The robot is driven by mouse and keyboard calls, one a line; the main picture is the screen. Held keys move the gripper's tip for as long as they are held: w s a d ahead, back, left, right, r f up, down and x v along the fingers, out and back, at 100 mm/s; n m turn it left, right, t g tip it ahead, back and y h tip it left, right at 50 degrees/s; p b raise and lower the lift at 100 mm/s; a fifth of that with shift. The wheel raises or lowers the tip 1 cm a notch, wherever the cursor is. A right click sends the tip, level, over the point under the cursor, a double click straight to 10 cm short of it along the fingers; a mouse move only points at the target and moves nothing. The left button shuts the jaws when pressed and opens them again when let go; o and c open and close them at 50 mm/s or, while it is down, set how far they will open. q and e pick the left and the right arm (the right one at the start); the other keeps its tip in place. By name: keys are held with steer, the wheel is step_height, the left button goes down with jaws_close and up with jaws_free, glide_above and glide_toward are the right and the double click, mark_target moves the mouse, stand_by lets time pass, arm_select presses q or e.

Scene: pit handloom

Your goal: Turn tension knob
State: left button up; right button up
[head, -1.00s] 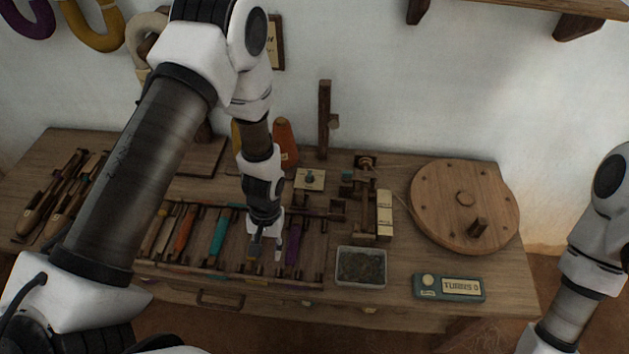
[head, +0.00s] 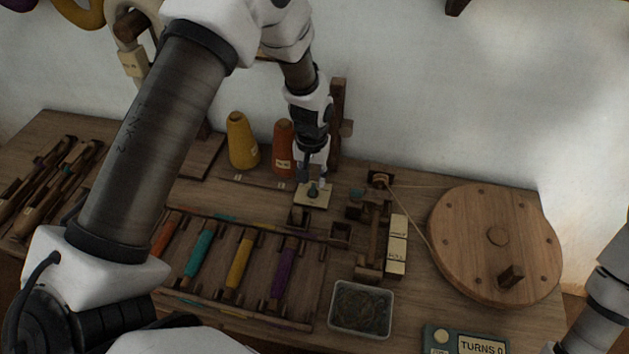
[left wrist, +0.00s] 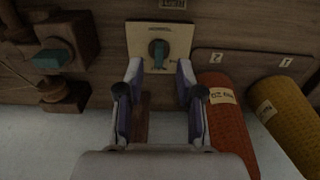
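A pale square plate (head: 322,202) lies on the bench with a small dark knob (head: 313,188) at its centre. The left wrist view shows the plate (left wrist: 178,31) and its round knob (left wrist: 158,47), with a teal bar pointing toward the gripper. Lettering on the plate is too small to read surely. My left gripper (head: 312,178) is open and empty, just above and behind the knob. In the left wrist view its fingertips (left wrist: 159,68) are spread to either side of the knob's near edge, apparently not touching it. My right gripper is out of view.
Orange (head: 283,147) and yellow (head: 241,141) cones stand close by, beside a wooden post (head: 338,120). A winder with a small teal part (head: 357,192) and a large wooden wheel (head: 485,225) stand right. A rack (head: 215,300) of coloured bobbins and a tray (head: 334,318) lie in front.

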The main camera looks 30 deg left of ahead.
mark_target(313, 187)
arm_select(q)
steer(key=f, duration=0.4)
steer(key=shift+w+f, duration=0.15)
steer(key=shift+w, duration=0.25)
steer(key=shift+s, duration=0.15)
jaws_close()
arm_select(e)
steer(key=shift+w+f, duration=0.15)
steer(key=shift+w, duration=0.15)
